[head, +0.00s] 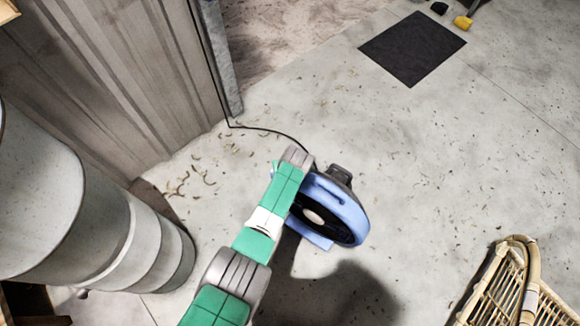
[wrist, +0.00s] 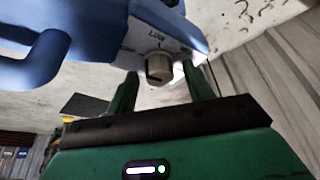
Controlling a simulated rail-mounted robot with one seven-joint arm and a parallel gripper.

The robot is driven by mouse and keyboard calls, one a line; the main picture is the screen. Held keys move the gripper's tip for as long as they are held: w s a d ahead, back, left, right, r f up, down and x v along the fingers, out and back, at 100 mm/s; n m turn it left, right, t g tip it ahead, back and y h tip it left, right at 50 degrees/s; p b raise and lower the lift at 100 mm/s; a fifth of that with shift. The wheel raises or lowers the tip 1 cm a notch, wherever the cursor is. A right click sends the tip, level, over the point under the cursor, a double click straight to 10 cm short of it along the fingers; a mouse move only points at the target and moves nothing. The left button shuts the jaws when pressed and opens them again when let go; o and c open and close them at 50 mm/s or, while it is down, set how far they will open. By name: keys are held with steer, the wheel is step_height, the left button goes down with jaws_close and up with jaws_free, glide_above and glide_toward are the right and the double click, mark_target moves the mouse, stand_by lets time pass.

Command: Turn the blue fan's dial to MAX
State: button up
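The blue fan (head: 343,210) stands on the concrete floor in the head view, with my green arm reaching to its left side. In the wrist view the fan's blue housing (wrist: 85,30) fills the top left. Its pale control panel carries a grey round dial (wrist: 158,66) with small lettering beside it that looks like "LOW". My gripper (wrist: 160,71) is open, one green finger on each side of the dial, with visible gaps between fingers and dial. The pointer setting is too small to read surely. In the head view the dial and fingertips are hidden.
A black cable (head: 262,129) runs from the fan to the wall panel (head: 110,80). A large grey cylinder (head: 135,240) stands at the left. A rattan frame (head: 510,290) is at the lower right and a dark mat (head: 412,48) lies at the back. The floor right of the fan is clear.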

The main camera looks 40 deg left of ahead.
steer(key=c, duration=0.9)
steer(key=shift+c, duration=0.2)
steer(key=shift+m, duration=0.4)
steer(key=shift+s+a+m+t+h+p, duration=0.15)
steer(key=shift+m+t+h+p, duration=0.2)
steer(key=shift+m, duration=0.65)
steer(key=m+t+h, duration=0.1)
steer(key=m, duration=0.2)
steer(key=shift+f+m, duration=0.1)
steer(key=shift+m, duration=0.2)
steer(key=m+h, duration=0.2)
steer(key=m, duration=0.3)
steer(key=shift+a+m+b, duration=0.1)
steer(key=shift+m+b, duration=0.2)
steer(key=shift+b, duration=0.05)
steer(key=shift+m+h, duration=0.25)
steer(key=shift+m, duration=0.05)
